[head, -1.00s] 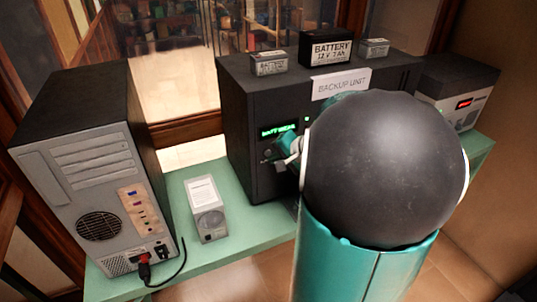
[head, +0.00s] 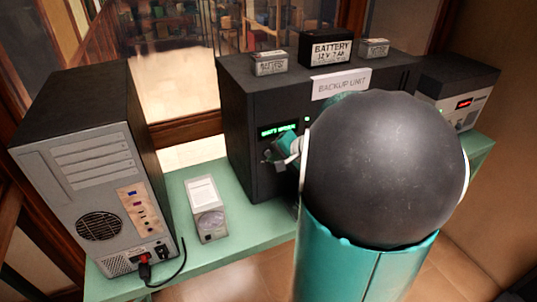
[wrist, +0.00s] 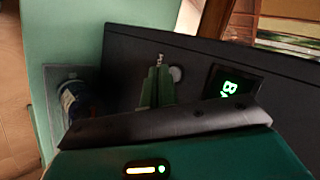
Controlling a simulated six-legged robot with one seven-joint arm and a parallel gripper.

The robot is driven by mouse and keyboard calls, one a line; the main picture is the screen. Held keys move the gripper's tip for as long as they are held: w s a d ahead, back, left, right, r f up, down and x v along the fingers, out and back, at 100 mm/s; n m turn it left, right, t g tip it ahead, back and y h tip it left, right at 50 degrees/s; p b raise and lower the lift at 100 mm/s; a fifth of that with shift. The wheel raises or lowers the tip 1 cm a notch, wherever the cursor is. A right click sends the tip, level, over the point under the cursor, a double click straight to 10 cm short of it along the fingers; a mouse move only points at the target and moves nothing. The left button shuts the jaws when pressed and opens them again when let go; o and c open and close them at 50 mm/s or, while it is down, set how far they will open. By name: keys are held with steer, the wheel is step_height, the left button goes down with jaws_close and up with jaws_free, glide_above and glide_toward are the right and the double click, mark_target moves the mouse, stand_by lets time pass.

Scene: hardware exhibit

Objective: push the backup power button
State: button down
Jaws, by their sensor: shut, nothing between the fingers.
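The backup unit (head: 240,150) is a black box with a "BACKUP UNIT" label and a lit green display (head: 277,130), which also shows in the wrist view (wrist: 236,84). A round grey button (wrist: 177,73) sits on its dark front panel beside the display in the wrist view. My gripper (wrist: 160,62) is shut and empty, its green fingers close together just left of the button in that view. I cannot tell whether the fingertips touch the panel. In the head view my gripper (head: 272,155) is below the display, and my arm hides the unit's right front.
Three batteries, the largest in the middle (head: 326,48), stand on the unit. A computer tower (head: 80,160) and a small grey box (head: 206,208) stand to the left on the green table (head: 250,225). Another device (head: 455,90) stands at right. A blue cylindrical thing (wrist: 75,100) is left in the wrist view.

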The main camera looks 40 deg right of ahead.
stand_by(0.4)
steer(key=shift+w+d, duration=0.1)
steer(key=shift+w, duration=0.4)
stand_by(0.4)
steer(key=shift+s, duration=0.5)
steer(key=s+a, duration=0.2)
steer(key=s, duration=0.3)
steer(key=shift+s, duration=0.4)
